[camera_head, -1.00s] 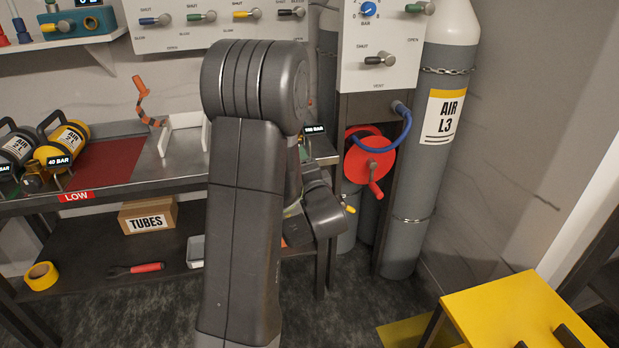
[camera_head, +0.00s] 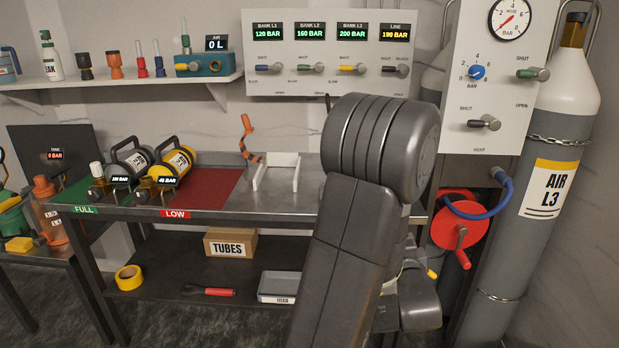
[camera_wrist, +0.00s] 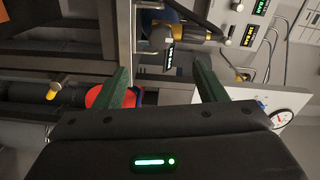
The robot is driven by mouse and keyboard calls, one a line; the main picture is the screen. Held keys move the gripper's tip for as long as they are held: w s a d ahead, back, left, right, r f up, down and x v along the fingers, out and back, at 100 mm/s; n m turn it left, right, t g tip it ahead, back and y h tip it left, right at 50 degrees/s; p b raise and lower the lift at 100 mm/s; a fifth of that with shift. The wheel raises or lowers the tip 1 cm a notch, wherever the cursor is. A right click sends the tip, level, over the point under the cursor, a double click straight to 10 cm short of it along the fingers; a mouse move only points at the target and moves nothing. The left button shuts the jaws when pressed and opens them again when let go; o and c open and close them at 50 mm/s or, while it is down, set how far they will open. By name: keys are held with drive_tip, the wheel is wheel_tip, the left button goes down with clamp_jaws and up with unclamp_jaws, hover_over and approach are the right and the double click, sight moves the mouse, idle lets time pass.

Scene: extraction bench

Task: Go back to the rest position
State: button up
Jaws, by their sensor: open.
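My gripper (camera_wrist: 163,88) shows in the wrist view with its two green fingers wide apart and nothing between them. It is open and empty. Beyond the fingers, the wrist view shows a yellow-and-dark cylinder (camera_wrist: 190,32) with a small display, and a red reel (camera_wrist: 105,97) behind the left finger. In the head view my arm stands in front of the bench's right part, and its folded links hide the gripper's fingers.
The bench (camera_head: 225,205) carries a grey cylinder (camera_head: 130,158) and a yellow cylinder (camera_head: 180,160). A white cradle (camera_head: 276,168) stands right of them. The valve panel (camera_head: 330,75) is above. A red hose reel (camera_head: 460,225) and the AIR L3 cylinder (camera_head: 550,170) are close right of my arm.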

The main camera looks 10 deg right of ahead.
drive_tip(key=x, duration=1.3)
drive_tip(key=shift+w, duration=0.4)
drive_tip(key=shift+r, duration=0.1)
drive_tip(key=n+b, duration=0.9)
drive_tip(key=n, duration=1.2)
drive_tip(key=shift+d, duration=0.1)
idle(1.2)
drive_tip(key=shift+b, duration=0.3)
